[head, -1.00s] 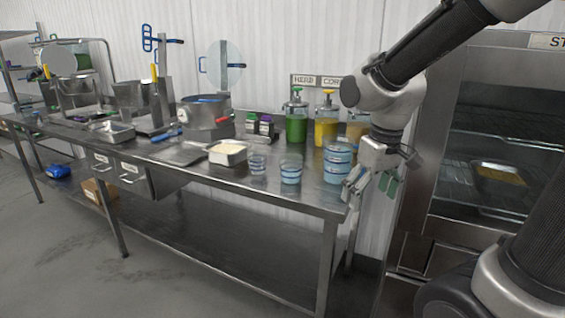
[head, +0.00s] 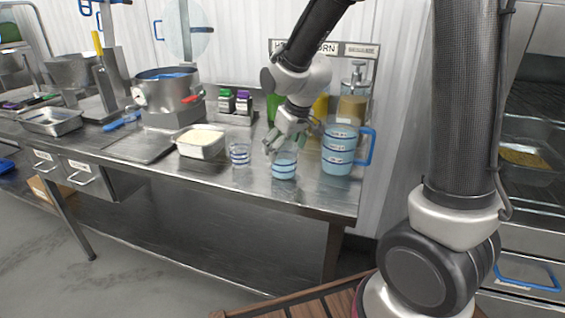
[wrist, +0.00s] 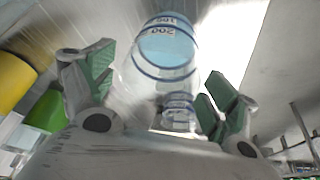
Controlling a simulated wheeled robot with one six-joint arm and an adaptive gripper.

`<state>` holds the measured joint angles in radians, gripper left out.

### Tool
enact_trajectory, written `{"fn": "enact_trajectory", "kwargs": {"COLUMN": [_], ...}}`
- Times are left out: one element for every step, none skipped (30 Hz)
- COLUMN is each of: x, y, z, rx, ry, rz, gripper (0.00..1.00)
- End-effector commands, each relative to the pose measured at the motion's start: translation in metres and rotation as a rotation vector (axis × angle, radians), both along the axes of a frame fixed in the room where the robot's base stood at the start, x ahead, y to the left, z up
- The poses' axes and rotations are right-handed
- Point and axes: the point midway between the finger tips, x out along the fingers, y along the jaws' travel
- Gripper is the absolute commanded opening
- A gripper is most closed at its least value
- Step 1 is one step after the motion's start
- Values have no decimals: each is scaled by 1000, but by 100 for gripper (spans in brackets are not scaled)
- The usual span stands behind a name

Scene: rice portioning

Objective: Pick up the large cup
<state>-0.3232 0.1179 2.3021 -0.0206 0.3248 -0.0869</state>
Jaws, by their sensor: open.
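The large cup (head: 284,167) is clear with blue bands and pale blue contents, and stands upright near the table's front edge. It also shows in the wrist view (wrist: 165,55), with printed numbers, between and beyond my green finger pads. My gripper (head: 285,141) is open and empty, just above and behind the cup in the head view. In the wrist view my gripper (wrist: 155,88) has its fingers spread either side of the cup. I cannot tell whether they touch it. A smaller banded cup (head: 239,155) stands to the left.
A large blue-handled measuring jug (head: 338,157) stands close on the right. Pump bottles stand behind my gripper. A white-filled pan (head: 201,143) and a pot (head: 167,92) are to the left. The metal table's (head: 240,187) front strip is clear.

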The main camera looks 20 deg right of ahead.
Motion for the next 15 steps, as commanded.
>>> {"fn": "enact_trajectory", "kwargs": {"x": [2, 3, 5, 7, 9, 11, 12, 13, 14, 15, 15, 15, 15, 15, 15], "y": [1, 2, 3, 4, 4, 5, 5, 5, 6, 6, 6, 6, 6, 6, 6], "z": [-9, -14, -20, -25, -29, -33, -36, -38, -40, -41, -41, -41, -41, -41, -41], "rx": [-2, -2, -2, -2, -2, -2, -2, -2, -2, -1, -1, 0, 0, 0, 0], "ry": [5, 5, 6, 5, 6, 4, 4, 4, 3, 2, 1, 1, 0, 0, 1], "rz": [1, 1, 2, 2, 1, 1, 1, 1, 1, 1, 1, 0, 0, 0, 0], "gripper": [87, 87, 87, 87, 87, 87, 87, 87, 87, 87, 87, 87, 87, 87, 87]}}
